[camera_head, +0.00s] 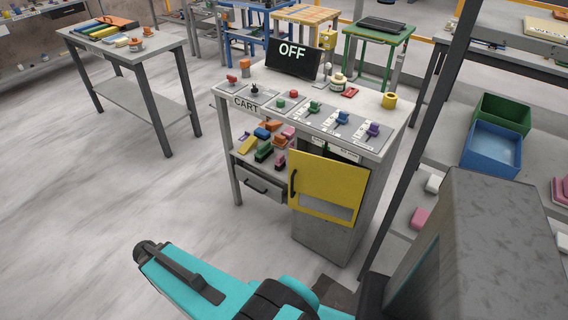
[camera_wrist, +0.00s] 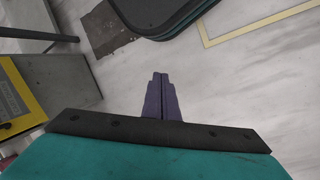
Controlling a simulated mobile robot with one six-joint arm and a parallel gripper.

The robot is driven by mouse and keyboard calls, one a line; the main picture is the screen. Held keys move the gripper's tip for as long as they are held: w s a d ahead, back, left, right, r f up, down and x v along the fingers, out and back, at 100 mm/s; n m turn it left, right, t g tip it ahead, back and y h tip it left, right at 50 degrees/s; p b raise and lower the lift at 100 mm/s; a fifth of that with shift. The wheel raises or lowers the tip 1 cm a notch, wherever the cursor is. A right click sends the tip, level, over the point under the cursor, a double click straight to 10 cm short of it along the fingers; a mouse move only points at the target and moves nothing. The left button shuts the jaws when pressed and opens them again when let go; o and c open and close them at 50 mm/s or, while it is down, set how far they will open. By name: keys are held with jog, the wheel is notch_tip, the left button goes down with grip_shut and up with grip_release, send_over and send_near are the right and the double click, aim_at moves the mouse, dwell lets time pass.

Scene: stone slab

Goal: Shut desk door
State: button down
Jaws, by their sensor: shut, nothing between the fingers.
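The desk (camera_head: 225,97), marked CART, stands in the middle of the head view. Its yellow door (camera_head: 325,185) is on the lower right cabinet, with a black handle (camera_head: 293,184) at its left edge. The door appears to stand ajar, out from the cabinet (camera_head: 325,236); a dark gap shows above its top edge. My gripper (camera_wrist: 158,76) is shut and empty in the wrist view, over bare floor. A yellow and grey panel, likely the door (camera_wrist: 17,97) and cabinet (camera_wrist: 55,85), shows at the left, apart from the fingers. The fingers are not clear in the head view.
A grey drawer (camera_head: 260,187) and a shelf of coloured blocks are left of the door. Another table (camera_head: 125,45) stands at the back left. A rack with green (camera_head: 502,115) and blue (camera_head: 490,148) bins is at the right. The floor (camera_head: 120,205) at the left is clear.

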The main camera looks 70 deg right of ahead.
jog(key=w+d+r+m+h+b, duration=0.15)
jog(key=d+r+m, duration=0.45)
jog(key=d, duration=0.6)
jog(key=w+d+r+m+h+b, duration=0.1)
jog(key=d+r+m+b, duration=0.35)
jog(key=d, duration=0.75)
jog(key=s+d+r+m+h+b, duration=0.1)
jog(key=s+d+r+m, duration=0.5)
jog(key=d+r, duration=0.3)
jog(key=s+d+r+m+g+h+b, duration=0.1)
jog(key=s+d+r+m, duration=0.6)
jog(key=d+r+m, duration=0.2)
jog(key=shift+d+r, duration=0.25)
jog(key=shift+d, duration=0.6)
jog(key=p, duration=0.2)
send_near(291, 164)
notch_tip(291, 164, down, 3)
jog(key=s, duration=0.2)
jog(key=shift+w+d+f, duration=0.1)
jog(key=shift+d+f, duration=0.05)
jog(key=shift+d, duration=0.8)
